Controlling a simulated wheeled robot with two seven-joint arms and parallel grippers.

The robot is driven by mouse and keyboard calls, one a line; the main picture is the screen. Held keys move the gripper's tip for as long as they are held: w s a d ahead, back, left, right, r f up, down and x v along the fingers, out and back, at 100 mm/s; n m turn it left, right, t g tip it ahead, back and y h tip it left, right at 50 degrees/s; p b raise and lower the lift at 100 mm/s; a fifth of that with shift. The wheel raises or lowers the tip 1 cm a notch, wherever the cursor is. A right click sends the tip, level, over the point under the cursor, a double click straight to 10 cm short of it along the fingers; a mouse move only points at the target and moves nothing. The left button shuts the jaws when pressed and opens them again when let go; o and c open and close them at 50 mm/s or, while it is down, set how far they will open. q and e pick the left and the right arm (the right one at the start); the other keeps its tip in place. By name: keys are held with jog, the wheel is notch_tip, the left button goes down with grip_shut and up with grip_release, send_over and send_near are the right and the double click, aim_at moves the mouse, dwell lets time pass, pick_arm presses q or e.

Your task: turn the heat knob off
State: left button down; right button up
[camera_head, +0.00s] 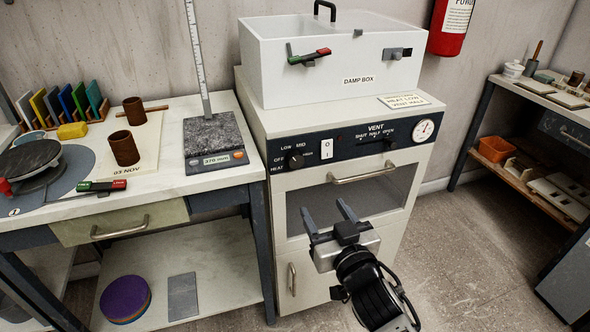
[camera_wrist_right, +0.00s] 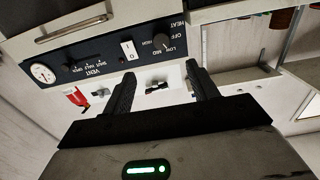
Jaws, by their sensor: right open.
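The heat knob (camera_head: 296,161) is a small dark round knob at the left end of the dark control panel (camera_head: 350,143) on the cream oven-like cabinet. The labels LOW, MID, OFF and HEAT are around it; I cannot tell clearly where it points. It also shows in the wrist view (camera_wrist_right: 160,41), beyond the fingertips. My right gripper (camera_head: 326,208) is open and empty in front of the cabinet door, below and apart from the panel. Its two dark fingers frame the wrist view (camera_wrist_right: 161,72). My left gripper is not in view.
A white rocker switch (camera_head: 326,149) sits just right of the knob, with a vent slider (camera_head: 390,140) and dial (camera_head: 423,130) farther right. The door handle (camera_head: 372,174) sticks out below the panel. A white damp box (camera_head: 338,85) stands on top. A worktable (camera_head: 215,183) borders the left.

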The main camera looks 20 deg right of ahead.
aim_at(298, 162)
jog(key=w, duration=1.6)
jog(key=shift+a+r, duration=0.15)
jog(key=shift+a, duration=0.2)
jog(key=c, duration=1)
jog(key=shift+n, duration=0.3)
jog(key=n, duration=1.1)
jog(key=shift+d, duration=0.1)
jog(key=shift+n, duration=0.3)
